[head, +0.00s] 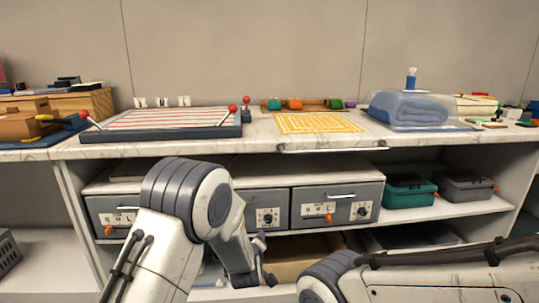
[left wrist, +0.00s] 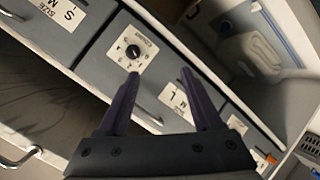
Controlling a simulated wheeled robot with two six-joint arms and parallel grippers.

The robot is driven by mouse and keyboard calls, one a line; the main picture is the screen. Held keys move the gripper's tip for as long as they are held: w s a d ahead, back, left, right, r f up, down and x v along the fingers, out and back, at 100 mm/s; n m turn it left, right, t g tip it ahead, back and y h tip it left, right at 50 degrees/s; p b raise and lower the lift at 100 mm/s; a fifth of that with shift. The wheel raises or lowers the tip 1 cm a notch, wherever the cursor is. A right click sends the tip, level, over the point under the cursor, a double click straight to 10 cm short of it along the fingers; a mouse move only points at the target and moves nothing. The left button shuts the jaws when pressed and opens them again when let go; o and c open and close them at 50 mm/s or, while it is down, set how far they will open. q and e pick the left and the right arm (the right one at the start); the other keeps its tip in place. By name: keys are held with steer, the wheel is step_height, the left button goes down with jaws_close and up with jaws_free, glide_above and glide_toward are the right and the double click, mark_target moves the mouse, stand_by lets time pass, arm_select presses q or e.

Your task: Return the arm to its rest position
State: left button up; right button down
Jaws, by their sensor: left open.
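My left arm (head: 184,203) comes in from the left, rises to a bent joint and reaches down in front of the grey drawers. My left gripper (head: 264,262) is at its lower end, in front of the open space below the drawers. In the left wrist view, the two dark fingers of the left gripper (left wrist: 158,76) are apart with nothing between them, facing a drawer front. My right arm (head: 430,276) lies across the lower right of the head view. Its gripper is out of view.
Grey drawers (head: 338,203) with dials and labels sit under the white counter (head: 262,132). A green bin (head: 410,193) and a grey bin (head: 465,187) stand on the shelf to the right. The counter holds a striped board (head: 165,121), a yellow mat (head: 318,123) and a folded blue cloth (head: 408,107).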

arm_select(q)
steer(key=s+a+r+m+g, duration=0.1)
steer(key=s+a+m+g, duration=0.3)
steer(key=s, duration=0.6)
steer(key=s+a+r+m+g, duration=0.1)
steer(key=s+a+m+g, duration=0.15)
steer(key=s+a, duration=0.45)
steer(key=s+a+r+m+g, duration=0.1)
steer(key=s+a+m+g, duration=0.25)
steer(key=s, duration=0.85)
steer(key=s+d+r+m+g, duration=0.1)
steer(key=s+d+r+m, duration=0.2)
steer(key=s+d, duration=0.4)
steer(key=s+d+r+m+g, duration=0.2)
steer(key=s+d+m, duration=0.2)
steer(key=s+d, duration=0.25)
step_height(320, 180, up, 38)
steer(key=p, duration=3.7)
steer(key=shift+w+d+h+p, duration=0.3)
steer(key=shift+d+h+p, duration=0.1)
